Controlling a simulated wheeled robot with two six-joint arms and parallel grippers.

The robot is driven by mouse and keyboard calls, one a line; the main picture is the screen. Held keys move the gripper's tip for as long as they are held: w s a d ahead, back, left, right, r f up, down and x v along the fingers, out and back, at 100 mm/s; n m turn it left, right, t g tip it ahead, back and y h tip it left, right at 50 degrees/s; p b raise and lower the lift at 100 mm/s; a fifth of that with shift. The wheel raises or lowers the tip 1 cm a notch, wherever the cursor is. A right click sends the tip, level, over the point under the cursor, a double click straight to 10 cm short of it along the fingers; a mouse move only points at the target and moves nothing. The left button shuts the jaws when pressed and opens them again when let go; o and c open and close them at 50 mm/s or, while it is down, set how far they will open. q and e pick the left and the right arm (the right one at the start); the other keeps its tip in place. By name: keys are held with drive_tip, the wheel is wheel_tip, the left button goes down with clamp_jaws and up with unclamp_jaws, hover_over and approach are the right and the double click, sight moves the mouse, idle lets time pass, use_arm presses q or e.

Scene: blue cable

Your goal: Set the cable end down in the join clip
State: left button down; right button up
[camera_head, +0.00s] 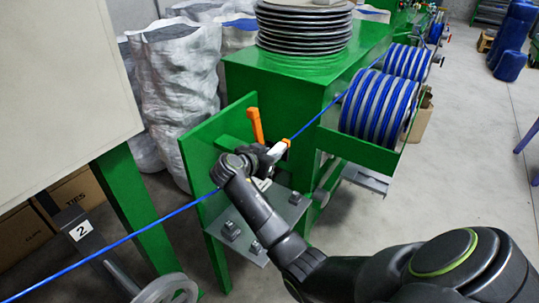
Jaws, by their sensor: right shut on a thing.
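The blue cable (155,222) runs up from the lower left to the green upright plate (203,142). A blue length (322,114) also runs from beside my right gripper up to the spools. My right gripper (271,157) is shut on the blue cable in front of the green plate, above a grey metal shelf. Its fingers and wrist hide the held part, and I cannot make out the cable end. An orange lever (256,125) stands just behind the gripper, and a small orange and white part (284,146) is at its fingertips. I cannot tell which part is the join clip. My left gripper is out of view.
Blue cable spools (378,108) sit in a green frame at the right. The grey shelf (270,213) carries small dark fittings. A stack of dark discs (305,28) stands on the green bench. White sacks (176,80) stand behind. Open floor lies at the right.

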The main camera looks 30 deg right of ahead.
drive_tip(key=shift+f, duration=0.15)
drive_tip(key=o, duration=0.7)
drive_tip(key=shift+o, duration=1.4)
drive_tip(key=shift+s, duration=0.15)
drive_tip(key=shift+r, duration=0.2)
